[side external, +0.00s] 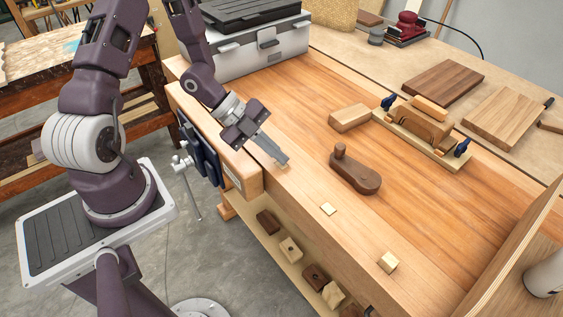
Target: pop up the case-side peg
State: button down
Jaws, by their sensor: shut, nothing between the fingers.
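The case (265,45) is a grey and black toolbox at the back left end of the wooden bench. A row of light wooden pegs runs along the bench's front strip. The middle peg (328,209) shows as a pale square, low in the top. The peg at the far end from the case (388,262) stands up as a small block. My gripper (284,161) is shut and empty, its fingertips low over the front strip on the case side. A bit of pale wood shows beside the fingertips; I cannot tell whether it is the case-side peg, or whether they touch it.
A dark wooden plane-like tool (355,173) lies mid-bench. Behind it are a light block (352,117) and a clamped bent piece (420,124) on a form. A vise (198,150) hangs on the bench front. The strip between the gripper and middle peg is clear.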

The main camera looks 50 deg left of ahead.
aim_at(277, 163)
jog(key=shift+r, duration=0.75)
jog(key=shift+a, duration=0.1)
jog(key=shift+r, duration=2.55)
